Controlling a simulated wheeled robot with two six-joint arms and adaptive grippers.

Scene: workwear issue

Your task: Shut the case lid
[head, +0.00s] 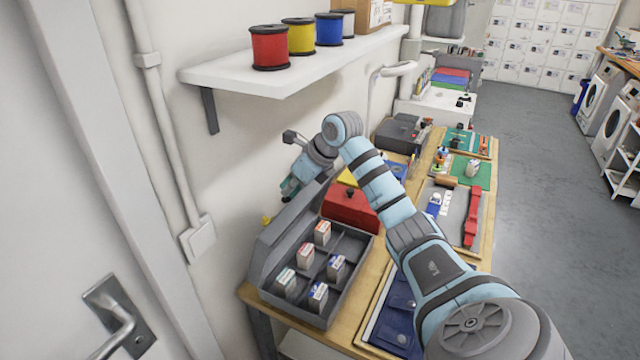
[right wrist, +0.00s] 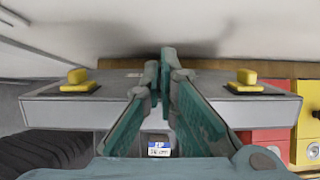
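The grey case (head: 350,287) is at the near left end of the bench, with several small labelled boxes in its compartments. Its lid (head: 287,228) stands raised on the wall side. In the right wrist view the lid (right wrist: 60,108) shows as a grey band with a yellow latch on each side. My right gripper (head: 287,187) is at the lid's raised edge, by the wall. Its teal fingers (right wrist: 161,68) come together at the tips across the middle of that edge, with nothing visible held. I cannot tell whether they touch the lid. My left gripper is not in view.
A red box (head: 350,208) stands just beyond the case. A white shelf (head: 290,75) with spools overhangs the bench from the wall. A blue pouch (head: 395,325) lies right of the case, partly hidden by my right arm.

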